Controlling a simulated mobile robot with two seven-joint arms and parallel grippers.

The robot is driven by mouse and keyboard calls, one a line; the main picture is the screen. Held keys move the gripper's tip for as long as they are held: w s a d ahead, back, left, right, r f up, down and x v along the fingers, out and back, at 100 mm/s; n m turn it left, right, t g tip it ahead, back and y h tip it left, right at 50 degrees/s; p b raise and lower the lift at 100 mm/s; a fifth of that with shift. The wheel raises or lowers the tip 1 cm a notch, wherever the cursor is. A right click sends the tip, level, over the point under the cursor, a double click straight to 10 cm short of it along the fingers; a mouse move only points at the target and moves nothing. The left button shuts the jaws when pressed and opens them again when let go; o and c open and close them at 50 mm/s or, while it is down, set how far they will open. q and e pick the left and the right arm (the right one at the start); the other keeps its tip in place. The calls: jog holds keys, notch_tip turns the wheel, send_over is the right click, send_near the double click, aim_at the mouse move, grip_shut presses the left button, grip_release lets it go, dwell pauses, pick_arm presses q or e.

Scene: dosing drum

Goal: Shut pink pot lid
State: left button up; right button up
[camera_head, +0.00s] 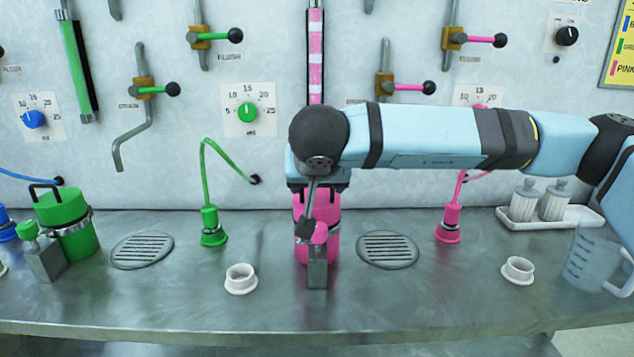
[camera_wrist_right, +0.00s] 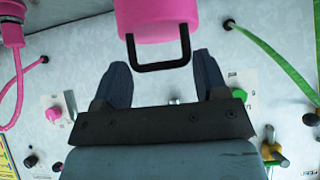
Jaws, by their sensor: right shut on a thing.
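The pink pot (camera_head: 301,250) stands on the steel counter in the middle of the head view, partly hidden by my right arm and a small grey bottle. My right gripper (camera_head: 318,190) is above it, pointing down. Whether the lid sits fully on the pot is hidden. My left gripper is not in view.
The grey bottle with a pink cap (camera_head: 317,272) stands directly in front of the pot. Round drains (camera_head: 387,250) and (camera_head: 141,250) lie either side. White cups (camera_head: 240,279) and (camera_head: 517,270) stand nearer the front edge. A green pot (camera_head: 66,222) is at left, a clear jug (camera_head: 592,262) at right.

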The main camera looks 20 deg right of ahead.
jog(key=shift+s+a+f, duration=0.1)
jog(key=shift+s+f, duration=0.15)
jog(key=shift+f, duration=0.3)
jog(key=o, duration=1.3)
jog(key=shift+c, duration=0.2)
jog(key=shift+r, duration=0.2)
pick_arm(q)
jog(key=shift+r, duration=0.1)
pick_arm(e)
jog(key=shift+r, duration=0.1)
jog(key=shift+s+r, duration=0.1)
jog(key=shift+r, duration=0.05)
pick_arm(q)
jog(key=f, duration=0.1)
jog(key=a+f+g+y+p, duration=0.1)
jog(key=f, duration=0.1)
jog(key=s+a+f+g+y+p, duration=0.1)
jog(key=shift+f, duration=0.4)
pick_arm(e)
jog(key=v, duration=1.3)
jog(key=shift+s, duration=0.15)
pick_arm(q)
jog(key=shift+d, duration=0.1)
